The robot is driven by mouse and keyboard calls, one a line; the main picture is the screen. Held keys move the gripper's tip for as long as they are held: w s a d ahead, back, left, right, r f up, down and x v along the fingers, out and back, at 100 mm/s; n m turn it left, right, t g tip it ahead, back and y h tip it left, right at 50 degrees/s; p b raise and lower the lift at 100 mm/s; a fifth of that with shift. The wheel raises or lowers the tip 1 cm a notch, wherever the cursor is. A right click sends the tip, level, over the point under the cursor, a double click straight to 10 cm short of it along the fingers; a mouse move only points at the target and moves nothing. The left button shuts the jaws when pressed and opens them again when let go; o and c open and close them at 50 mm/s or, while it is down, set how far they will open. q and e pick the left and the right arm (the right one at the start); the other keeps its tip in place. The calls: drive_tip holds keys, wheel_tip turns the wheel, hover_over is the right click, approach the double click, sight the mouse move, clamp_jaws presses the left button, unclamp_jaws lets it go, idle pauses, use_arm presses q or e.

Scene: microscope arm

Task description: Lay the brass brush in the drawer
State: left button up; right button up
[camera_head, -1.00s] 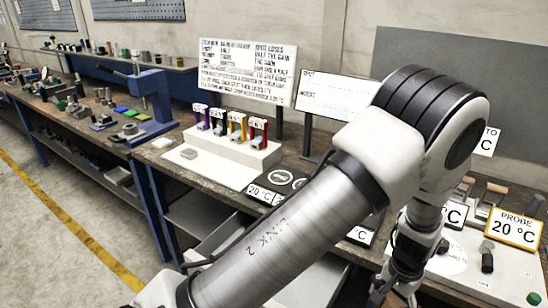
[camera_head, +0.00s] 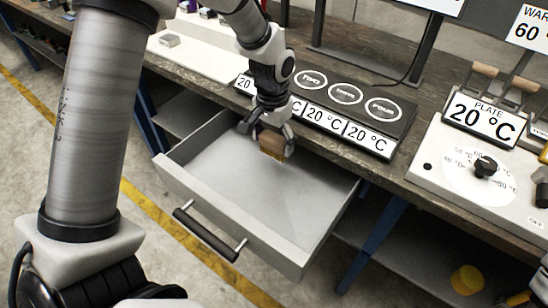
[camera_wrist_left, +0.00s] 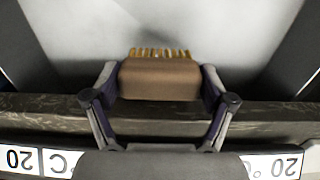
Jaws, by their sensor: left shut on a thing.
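The brass brush (camera_head: 273,144) has a brown wooden block with brass bristles along its lower edge. My left gripper (camera_head: 264,132) is shut on it and holds it over the back part of the open drawer (camera_head: 187,197). In the left wrist view the brush (camera_wrist_left: 158,78) sits between the two fingers of the left gripper (camera_wrist_left: 160,85), with its bristles (camera_wrist_left: 160,53) toward the pale drawer floor. I cannot tell exactly how far above the floor the brush is. The drawer looks empty. My right gripper is not in view.
The bench top edge (camera_head: 405,182) runs just behind the drawer. A dark panel (camera_head: 348,97) with round marked spots and 20 °C labels lies on the bench. A white plate unit (camera_head: 450,165) with a knob stands at the right. The drawer's dark handle (camera_head: 205,236) faces the front.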

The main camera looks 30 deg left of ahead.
sight(275, 157)
use_arm(q)
wheel_tip(275, 157, down, 2)
drive_tip(key=shift+w, duration=0.15)
drive_tip(key=f, duration=0.3)
drive_tip(key=shift+s+d+f, duration=0.1)
drive_tip(key=shift+s+d, duration=0.15)
drive_tip(key=shift+w+f, duration=0.2)
drive_tip(key=shift+f, duration=0.25)
drive_tip(key=o, duration=1)
drive_tip(key=shift+f, duration=0.1)
drive_tip(key=shift+c, duration=0.2)
wheel_tip(275, 157, up, 12)
drive_tip(key=shift+a+r, duration=0.1)
drive_tip(key=shift+r, duration=0.1)
